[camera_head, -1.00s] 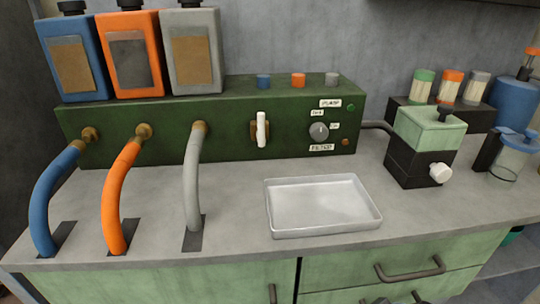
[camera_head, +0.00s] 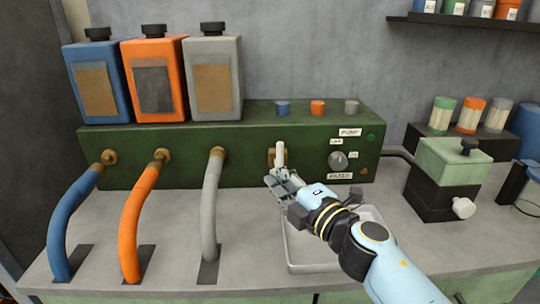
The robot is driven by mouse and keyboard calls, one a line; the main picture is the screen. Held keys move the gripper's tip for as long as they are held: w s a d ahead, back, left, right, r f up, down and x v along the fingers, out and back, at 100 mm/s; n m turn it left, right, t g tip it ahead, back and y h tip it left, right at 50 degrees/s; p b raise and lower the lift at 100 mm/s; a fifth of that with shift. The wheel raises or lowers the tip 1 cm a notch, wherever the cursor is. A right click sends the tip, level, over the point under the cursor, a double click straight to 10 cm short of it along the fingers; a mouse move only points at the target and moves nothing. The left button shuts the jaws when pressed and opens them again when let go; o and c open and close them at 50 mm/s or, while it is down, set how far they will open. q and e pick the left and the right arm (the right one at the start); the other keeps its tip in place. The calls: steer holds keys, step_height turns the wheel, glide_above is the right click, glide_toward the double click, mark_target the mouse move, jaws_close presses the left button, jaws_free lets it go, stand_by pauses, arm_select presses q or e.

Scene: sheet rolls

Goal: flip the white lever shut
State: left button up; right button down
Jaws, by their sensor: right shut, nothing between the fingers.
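The white lever (camera_head: 281,153) stands upright on its brass mount (camera_head: 271,157) on the front of the green panel (camera_head: 240,174). My right gripper (camera_head: 276,180) is shut and empty. It is just below and in front of the lever, and its fingers overlap the lever's lower end in the picture. I cannot tell whether they touch it. My left gripper is out of view.
A pump knob (camera_head: 338,161) sits right of the lever. A grey hose (camera_head: 211,205) and an orange hose (camera_head: 139,220) run down at the left. A white tray (camera_head: 297,262) lies beneath my right arm. A green-topped box (camera_head: 452,165) stands at the right.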

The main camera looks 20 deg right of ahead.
mark_target(279, 154)
steer(key=shift+a, duration=0.15)
steer(key=w+d+b, duration=0.1)
steer(key=w+b, duration=0.1)
steer(key=w, duration=0.7)
steer(key=shift+w+d, duration=0.2)
steer(key=shift+d, duration=0.05)
stand_by(0.4)
steer(key=shift+s+d+b, duration=0.1)
steer(key=shift+d+b, duration=0.1)
steer(key=shift+b, duration=0.35)
